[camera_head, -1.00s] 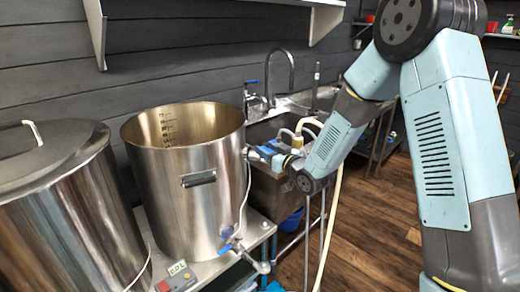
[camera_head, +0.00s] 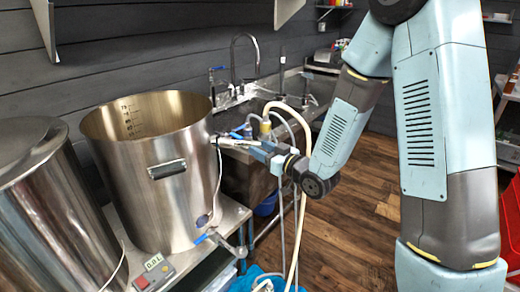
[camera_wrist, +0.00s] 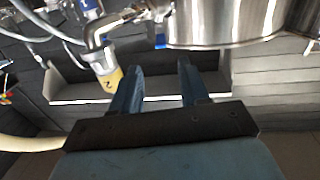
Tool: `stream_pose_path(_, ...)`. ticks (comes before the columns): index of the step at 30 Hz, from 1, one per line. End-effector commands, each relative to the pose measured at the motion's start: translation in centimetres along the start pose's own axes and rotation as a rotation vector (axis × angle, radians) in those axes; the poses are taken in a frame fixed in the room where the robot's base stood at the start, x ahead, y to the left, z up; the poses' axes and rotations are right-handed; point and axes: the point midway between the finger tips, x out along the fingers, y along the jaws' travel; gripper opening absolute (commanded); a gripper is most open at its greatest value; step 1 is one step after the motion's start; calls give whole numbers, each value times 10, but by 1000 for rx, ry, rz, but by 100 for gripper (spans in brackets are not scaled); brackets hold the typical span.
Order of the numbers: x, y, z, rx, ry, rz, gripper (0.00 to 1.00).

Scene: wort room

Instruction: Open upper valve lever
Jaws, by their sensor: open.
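My gripper (camera_head: 240,145) is at the right side of the open steel kettle (camera_head: 178,210), near its upper wall. In the wrist view its two blue fingers (camera_wrist: 158,78) are apart, with nothing seen between them. Beyond the fingertips, a metal elbow fitting (camera_wrist: 103,30) joins the kettle (camera_wrist: 225,22) to a yellow hose connector (camera_wrist: 108,76). A small blue tip (camera_wrist: 160,42), perhaps the upper valve lever, shows against the kettle wall, ahead of the fingers and apart from them. A lower valve with a blue lever (camera_head: 207,236) sits near the kettle's base.
A second steel vessel (camera_head: 50,215) stands at the left. A controller with a display (camera_head: 153,270) lies before the kettle. Pale hoses (camera_head: 296,225) hang beside my gripper. A sink tap (camera_head: 235,62) is behind. Wooden floor (camera_head: 345,240) is open at right.

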Motion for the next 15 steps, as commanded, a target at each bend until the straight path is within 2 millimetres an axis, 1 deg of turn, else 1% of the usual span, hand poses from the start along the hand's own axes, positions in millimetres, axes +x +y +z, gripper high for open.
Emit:
stream_pose_path(2,0,0,0,0,0,0,45)
stream_pose_path(3,0,0,0,0,0,0,43)
stream_pose_path(5,1,-1,0,0,-4,-2,37)
stream_pose_path(8,8,-6,3,3,-33,-18,27)
stream_pose_path(11,22,-18,8,10,-103,-53,18)
stream_pose_path(15,46,-42,18,13,-255,-108,4)
